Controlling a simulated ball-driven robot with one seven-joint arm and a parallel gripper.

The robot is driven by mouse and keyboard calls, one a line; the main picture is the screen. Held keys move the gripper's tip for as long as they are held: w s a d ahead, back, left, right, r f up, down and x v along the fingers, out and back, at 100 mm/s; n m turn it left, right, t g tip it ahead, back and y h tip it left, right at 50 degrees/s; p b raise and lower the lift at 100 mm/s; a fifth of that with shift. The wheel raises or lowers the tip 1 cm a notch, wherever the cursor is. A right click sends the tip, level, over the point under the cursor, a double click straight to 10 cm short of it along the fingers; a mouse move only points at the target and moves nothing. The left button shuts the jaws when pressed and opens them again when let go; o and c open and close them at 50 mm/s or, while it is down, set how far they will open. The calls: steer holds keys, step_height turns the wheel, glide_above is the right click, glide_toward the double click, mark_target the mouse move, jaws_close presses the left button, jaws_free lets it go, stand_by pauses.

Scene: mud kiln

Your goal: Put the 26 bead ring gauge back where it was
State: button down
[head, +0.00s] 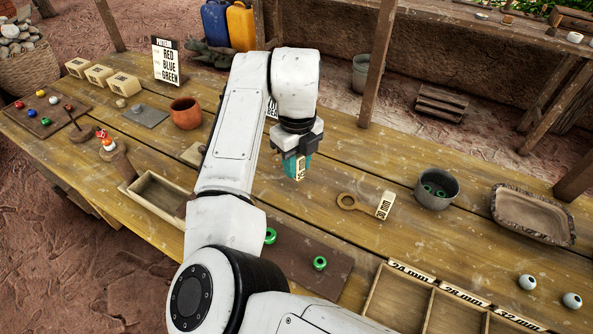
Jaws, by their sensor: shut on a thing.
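My gripper (296,166) hangs above the middle of the wooden table, its teal fingers shut on a pale labelled block (300,170). The block looks like the handle tag of the 26 bead ring gauge, but its lettering is too small to read surely. Its ring is not visible, hidden by the fingers or arm. A second ring gauge (346,200), a wooden ring with a pale labelled block (384,205), lies on the table to the right of my gripper, apart from it.
A dark mat (312,256) with green beads lies nearer me. A compartment tray (401,299) labelled 24, 28 and 32 mm stands at front right. A grey pot (437,190) and a bark tray (533,214) stand right. Bare table lies around the second gauge.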

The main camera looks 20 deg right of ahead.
steer(key=shift+w+f, duration=0.2)
steer(key=shift+f, duration=1.6)
steer(key=shift+f, duration=0.1)
steer(key=c, duration=0.8)
jaws_free()
steer(key=shift+c, duration=0.2)
step_height(320, 180, up, 12)
steer(key=shift+r, duration=0.15)
